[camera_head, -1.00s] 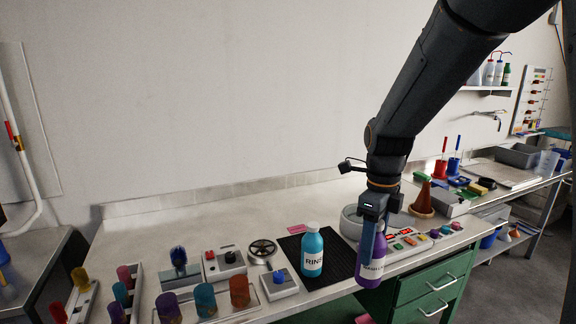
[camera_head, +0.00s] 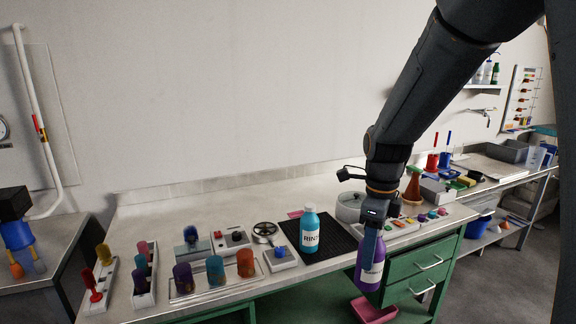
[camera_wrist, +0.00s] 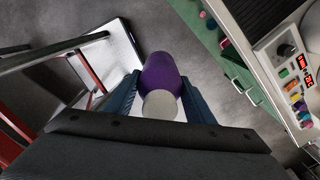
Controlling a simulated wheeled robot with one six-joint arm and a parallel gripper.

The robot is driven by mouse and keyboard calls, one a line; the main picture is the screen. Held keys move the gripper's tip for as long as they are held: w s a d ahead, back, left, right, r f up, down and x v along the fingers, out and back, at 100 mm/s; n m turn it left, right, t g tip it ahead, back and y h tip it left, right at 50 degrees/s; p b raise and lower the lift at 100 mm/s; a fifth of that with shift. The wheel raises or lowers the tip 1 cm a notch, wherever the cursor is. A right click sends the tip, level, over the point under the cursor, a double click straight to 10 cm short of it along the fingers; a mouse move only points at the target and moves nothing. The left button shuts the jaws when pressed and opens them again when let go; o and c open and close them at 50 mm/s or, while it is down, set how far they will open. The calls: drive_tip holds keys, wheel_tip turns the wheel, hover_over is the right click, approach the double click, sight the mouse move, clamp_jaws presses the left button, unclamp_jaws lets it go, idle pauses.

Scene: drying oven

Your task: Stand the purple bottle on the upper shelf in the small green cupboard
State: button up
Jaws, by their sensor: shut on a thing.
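My gripper (camera_head: 371,238) is shut on the purple bottle (camera_head: 369,266) and holds it upright, in front of the bench edge by the green drawers. In the wrist view the purple bottle (camera_wrist: 160,76) sits between the two blue fingers, its pale cap towards the camera, with grey floor beyond. The label is partly hidden by a finger in the head view. A green unit with drawers (camera_head: 420,272) is under the bench. No small green cupboard with an upper shelf can be made out in these views.
A blue RINSE bottle (camera_head: 309,232) stands on a black mat (camera_head: 334,243) just left of my gripper. A control panel (camera_head: 405,226) with coloured buttons lies behind it. A pink tray (camera_head: 374,309) is low below the bench. A red frame (camera_wrist: 78,80) shows in the wrist view.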

sight(365, 280)
drive_tip(key=f+n, duration=0.3)
drive_tip(key=w+f+n, duration=0.1)
drive_tip(key=f+n, duration=0.7)
drive_tip(key=shift+w+f, duration=0.25)
drive_tip(key=shift+w, duration=0.05)
wheel_tip(365, 280, down, 13)
drive_tip(key=s+n+b, duration=0.1)
drive_tip(key=n, duration=1.2)
drive_tip(key=shift+r, duration=0.1)
